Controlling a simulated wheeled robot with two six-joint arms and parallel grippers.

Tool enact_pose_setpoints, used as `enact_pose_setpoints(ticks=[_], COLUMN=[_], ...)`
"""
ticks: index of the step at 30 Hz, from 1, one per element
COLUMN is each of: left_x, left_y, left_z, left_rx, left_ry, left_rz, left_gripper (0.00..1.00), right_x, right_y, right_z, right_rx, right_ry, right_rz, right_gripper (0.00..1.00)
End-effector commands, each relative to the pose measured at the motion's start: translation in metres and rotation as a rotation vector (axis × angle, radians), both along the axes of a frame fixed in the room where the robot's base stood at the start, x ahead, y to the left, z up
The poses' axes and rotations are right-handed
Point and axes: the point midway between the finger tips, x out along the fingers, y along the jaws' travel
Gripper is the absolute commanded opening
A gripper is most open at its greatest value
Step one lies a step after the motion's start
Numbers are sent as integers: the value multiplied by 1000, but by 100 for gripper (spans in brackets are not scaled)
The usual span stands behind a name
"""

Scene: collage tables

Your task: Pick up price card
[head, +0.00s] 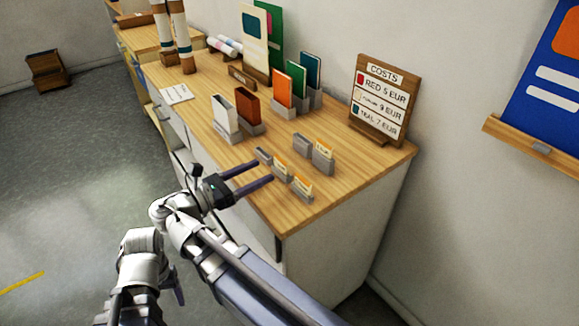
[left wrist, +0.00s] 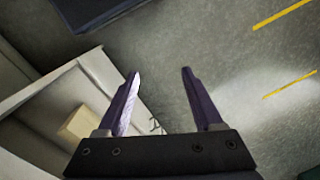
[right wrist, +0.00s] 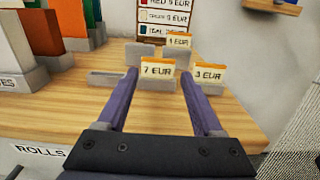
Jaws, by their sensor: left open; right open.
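Small white price cards with orange tops stand in grey holders near the front corner of the wooden counter. The "7 EUR" card (right wrist: 157,69) shows between my right fingertips in the right wrist view; in the head view it stands just beyond them (head: 281,166). The "3 EUR" card (right wrist: 209,74) is to its right. A card that seems to read "4 EUR" (right wrist: 179,41) stands behind. My right gripper (head: 263,171) is open and empty, pointing at the cards; contact cannot be told. My left gripper (left wrist: 160,73) is open and empty over the floor, away from the counter.
A costs board (head: 382,98) stands at the back of the counter (head: 330,195). Empty-looking grey holders (right wrist: 106,78) are left of the cards. Orange (head: 283,88), brown and green folders stand further left in grey holders. A wall ledge (head: 530,145) is at the right.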

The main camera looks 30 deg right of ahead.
Motion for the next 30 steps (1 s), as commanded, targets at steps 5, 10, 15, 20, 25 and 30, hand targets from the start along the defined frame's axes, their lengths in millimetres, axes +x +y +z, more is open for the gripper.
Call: enact_pose_setpoints(ticks=[5, 10, 15, 20, 25, 30], left_x=[0, 0, 0, 0, 0, 0], left_y=[0, 0, 0, 0, 0, 0], left_z=[0, 0, -2, -3, -3, -3], left_rx=[0, 0, 0, 0, 0, 0], left_ry=[0, 0, 0, 0, 0, 0], left_rz=[0, 0, 0, 0, 0, 0], left_gripper=[89, 100, 100, 100, 100, 100], right_x=[0, 2, 3, 7, 8, 9], right_y=[-13, -27, -37, -61, -76, -78], right_z=[0, 0, -2, -3, -3, -3], right_rx=[0, 0, 0, 0, 0, 0], right_ry=[0, 0, 0, 0, 0, 0], right_rz=[-4, -2, -3, -4, -1, 0], right_gripper=[89, 100, 100, 100, 100, 100])
